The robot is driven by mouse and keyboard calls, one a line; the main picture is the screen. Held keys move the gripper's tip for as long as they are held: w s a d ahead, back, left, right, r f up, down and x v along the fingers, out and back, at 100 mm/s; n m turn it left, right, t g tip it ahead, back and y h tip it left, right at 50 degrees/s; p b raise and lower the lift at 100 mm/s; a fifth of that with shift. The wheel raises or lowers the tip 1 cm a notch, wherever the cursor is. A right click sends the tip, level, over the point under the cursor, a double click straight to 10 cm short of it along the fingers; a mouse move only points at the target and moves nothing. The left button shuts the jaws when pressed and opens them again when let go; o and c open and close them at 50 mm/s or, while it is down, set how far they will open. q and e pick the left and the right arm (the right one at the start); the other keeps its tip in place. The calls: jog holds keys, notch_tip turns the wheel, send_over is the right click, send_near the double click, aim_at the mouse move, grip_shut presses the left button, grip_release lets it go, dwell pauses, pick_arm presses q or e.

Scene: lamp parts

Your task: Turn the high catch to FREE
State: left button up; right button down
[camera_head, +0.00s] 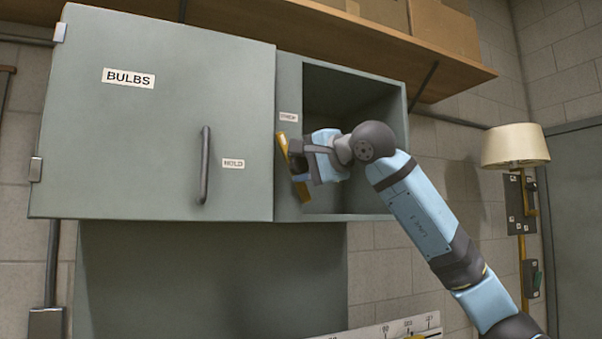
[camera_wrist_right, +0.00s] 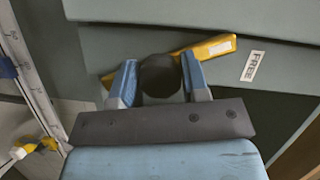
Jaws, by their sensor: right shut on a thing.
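The high catch (camera_head: 283,147) is a yellow bar at the right edge of the BULBS door (camera_head: 150,150). In the head view it stands steep, its top leaning left toward the door. My right gripper (camera_head: 300,160) is at its middle. In the right wrist view, my right gripper (camera_wrist_right: 160,78) is shut on the catch's round dark knob, and the yellow bar (camera_wrist_right: 208,48) slants behind the fingers. Its white-marked end is close to the FREE label (camera_wrist_right: 252,65), apart from it. The HOLD label (camera_head: 233,163) is on the door. My left gripper is not in view.
The door is shut, with a dark vertical handle (camera_head: 205,165). An open cabinet compartment (camera_head: 350,95) lies behind my right gripper. A wooden shelf (camera_head: 330,35) with boxes runs above. A lamp (camera_head: 515,146) stands at the right. A marked scale strip (camera_head: 390,329) is below.

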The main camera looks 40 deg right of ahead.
jog(key=shift+f+m+t+b, duration=0.15)
jog(key=shift+m+t+b, duration=0.45)
jog(key=shift+m, duration=0.5)
jog(key=shift+m+y+b, duration=0.3)
jog(key=shift+m+b, duration=0.25)
jog(key=shift+m, duration=0.25)
jog(key=shift+m+t, duration=0.3)
jog(key=c, duration=0.6)
grip_release()
jog(key=shift+s, duration=0.1)
